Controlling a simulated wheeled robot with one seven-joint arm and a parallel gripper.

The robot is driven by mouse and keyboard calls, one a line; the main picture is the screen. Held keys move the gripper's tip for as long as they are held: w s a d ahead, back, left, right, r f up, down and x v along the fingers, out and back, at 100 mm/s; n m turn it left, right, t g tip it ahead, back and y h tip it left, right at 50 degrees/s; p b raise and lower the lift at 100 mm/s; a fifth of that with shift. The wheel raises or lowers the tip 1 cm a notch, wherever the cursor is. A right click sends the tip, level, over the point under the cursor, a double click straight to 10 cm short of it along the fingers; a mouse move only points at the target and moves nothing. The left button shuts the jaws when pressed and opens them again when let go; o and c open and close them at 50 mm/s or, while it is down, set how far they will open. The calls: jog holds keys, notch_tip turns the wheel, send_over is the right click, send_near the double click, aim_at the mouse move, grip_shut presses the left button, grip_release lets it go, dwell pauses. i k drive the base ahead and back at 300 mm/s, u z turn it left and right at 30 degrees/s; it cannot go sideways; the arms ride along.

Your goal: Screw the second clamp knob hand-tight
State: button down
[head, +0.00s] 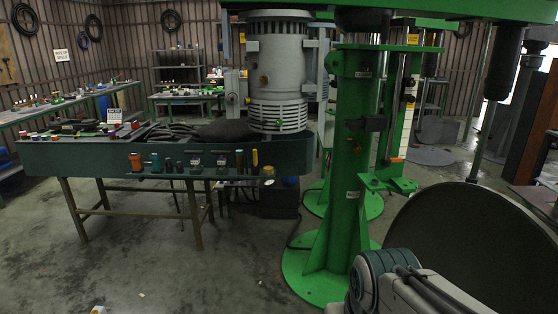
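The green disperser stand (345,180) rises right of centre from a round green foot on the floor. A dark clamp-like block (366,124) sticks out from its column about halfway up. I cannot tell whether this is the second clamp knob or how tight any knob is. A grey ribbed motor housing (277,75) shows left of the column, with a small brass-coloured knob-like part on its side. My arm (400,285) enters at the bottom right, in front of the stand's foot. My gripper is outside the view.
A dark green workbench (160,158) at left bears black items, with bottles and tools along its front edge. A large dark round disc (465,250) fills the lower right. Wall benches stand behind. The floor (130,260) at front left is mostly clear, with small scraps.

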aim_at(367, 65)
jog(key=i, duration=1.15)
jog(key=z, duration=0.7)
